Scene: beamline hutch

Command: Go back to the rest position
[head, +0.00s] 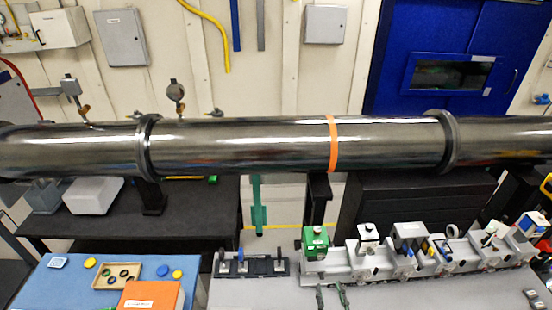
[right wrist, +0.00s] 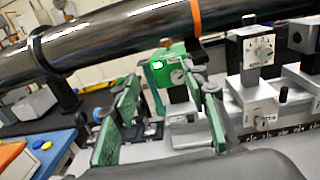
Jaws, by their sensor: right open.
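My right gripper (head: 332,296) shows at the bottom edge of the head view, with only its dark and green fingertips in sight. In the right wrist view its two green-padded fingers (right wrist: 165,120) stand well apart with nothing between them. The gripper is open and empty, above the grey table (head: 240,296) and on the near side of the rail with instruments (head: 380,272). A green box (head: 315,238) sits at the rail's left end; it also shows beyond the fingers in the right wrist view (right wrist: 160,72). My left gripper is not in view.
A large steel pipe (head: 240,145) with an orange band crosses behind the tables. A black holder rack (head: 250,268) stands left of the rail. A blue mat (head: 70,285) carries an orange box (head: 152,296), a shallow tray (head: 103,283) and small discs. Grey table in front of the rack is clear.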

